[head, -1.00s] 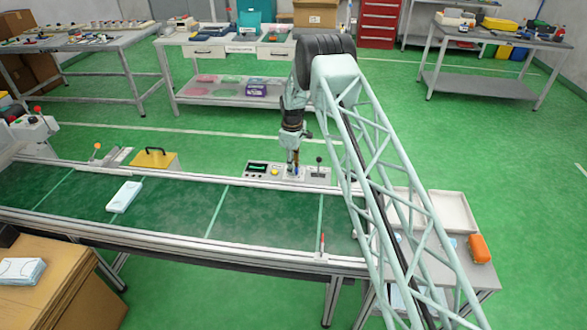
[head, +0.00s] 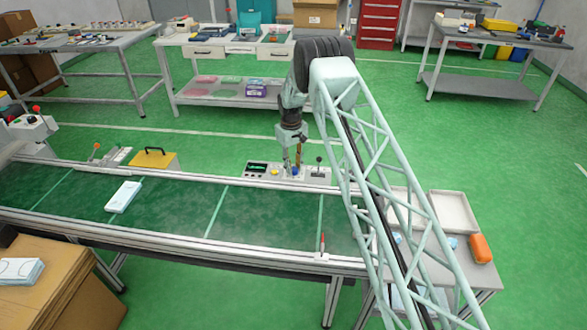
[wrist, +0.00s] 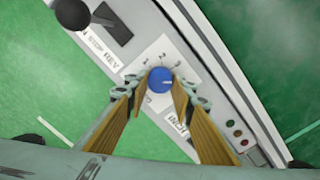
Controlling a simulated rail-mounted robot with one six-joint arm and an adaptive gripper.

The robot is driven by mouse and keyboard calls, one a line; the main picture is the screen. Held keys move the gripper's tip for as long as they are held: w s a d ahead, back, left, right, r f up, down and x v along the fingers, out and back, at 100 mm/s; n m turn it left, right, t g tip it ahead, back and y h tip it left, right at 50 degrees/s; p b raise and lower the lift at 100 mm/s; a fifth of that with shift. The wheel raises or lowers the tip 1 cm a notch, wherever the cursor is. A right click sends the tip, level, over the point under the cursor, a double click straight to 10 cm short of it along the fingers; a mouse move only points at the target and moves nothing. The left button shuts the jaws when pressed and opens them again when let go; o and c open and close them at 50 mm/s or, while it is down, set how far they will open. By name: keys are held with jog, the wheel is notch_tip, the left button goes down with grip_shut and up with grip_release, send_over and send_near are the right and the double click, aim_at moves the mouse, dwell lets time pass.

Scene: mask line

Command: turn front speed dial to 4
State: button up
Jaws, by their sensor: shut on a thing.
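The front speed dial (wrist: 160,80) is a round blue knob on a white scale plate in the wrist view, with the numerals 1, 2 and 3 showing along its upper side. The fingers hide the plate's lower sides, and I cannot read the dial's setting for certain. My gripper (wrist: 159,88) has one tan finger on each side of the knob and is shut on it. In the head view my gripper (head: 293,166) reaches down to the control panel (head: 257,169) behind the conveyor, with the blue dial (head: 296,172) at its fingertips.
A black-knobbed lever (wrist: 72,13) and a black rocker switch (wrist: 112,24) stand near the dial. Small indicator lamps (wrist: 237,134) lie at lower right. A mask pack (head: 124,196) lies on the green conveyor belt (head: 170,205).

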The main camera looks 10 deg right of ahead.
aim_at(293, 169)
jog(key=shift+m, duration=0.5)
jog(key=o, duration=0.9)
jog(key=shift+r, duration=0.15)
jog(key=shift+s+a+r, duration=0.1)
jog(key=shift+a+r, duration=0.05)
jog(key=shift+r, duration=2.8)
jog(key=shift+a+r, duration=0.1)
jog(key=shift+r, duration=2.8)
jog(key=shift+r, duration=0.1)
